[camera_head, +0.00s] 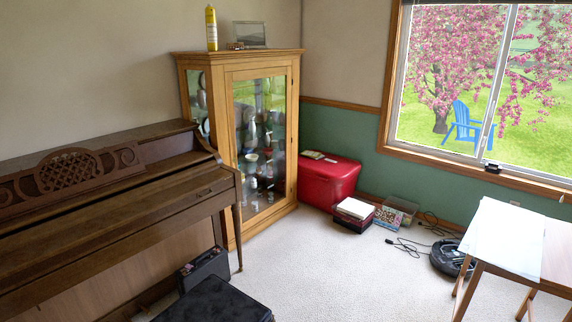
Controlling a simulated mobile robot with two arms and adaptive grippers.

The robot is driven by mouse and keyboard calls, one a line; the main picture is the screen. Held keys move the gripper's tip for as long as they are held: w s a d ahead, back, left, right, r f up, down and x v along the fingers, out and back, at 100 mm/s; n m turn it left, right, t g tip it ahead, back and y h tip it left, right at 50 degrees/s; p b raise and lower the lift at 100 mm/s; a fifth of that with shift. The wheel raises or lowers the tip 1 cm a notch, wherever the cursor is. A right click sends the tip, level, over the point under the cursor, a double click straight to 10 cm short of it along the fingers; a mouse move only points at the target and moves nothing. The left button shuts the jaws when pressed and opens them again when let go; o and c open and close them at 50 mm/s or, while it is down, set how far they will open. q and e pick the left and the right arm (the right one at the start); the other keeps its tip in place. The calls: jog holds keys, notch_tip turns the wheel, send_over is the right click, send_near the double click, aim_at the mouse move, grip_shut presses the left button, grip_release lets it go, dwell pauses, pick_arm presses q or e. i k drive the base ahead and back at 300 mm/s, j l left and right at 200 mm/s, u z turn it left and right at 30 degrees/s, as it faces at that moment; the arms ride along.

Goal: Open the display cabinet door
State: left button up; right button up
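The display cabinet (298,118) is light wood with glass panels and stands in the corner, beyond the right end of the piano. Its framed glass door (260,140) faces the room and looks shut. Several vases and pieces of glassware show behind the glass, mixed with reflections. I cannot make out a handle on the door. Neither of my grippers is in view.
The brown upright piano (120,195) fills the left side. A black case (205,270) sits on the floor near it. A red chest (325,180) stands right of the cabinet. A table (545,250) is at right. Carpet (340,270) between is clear.

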aim_at(237, 76)
jog(key=i+z, duration=0.25)
jog(key=i, duration=0.35)
jog(key=i+j+z, duration=0.2)
jog(key=i, duration=0.4)
jog(key=i+j+z, duration=0.25)
jog(key=i, duration=0.35)
jog(key=i+l+u, duration=0.2)
jog(key=i, duration=0.35)
jog(key=i+l+u, duration=0.15)
jog(key=i, duration=0.4)
jog(key=i+l+u, duration=0.2)
jog(key=i, duration=0.3)
jog(key=l, duration=0.1)
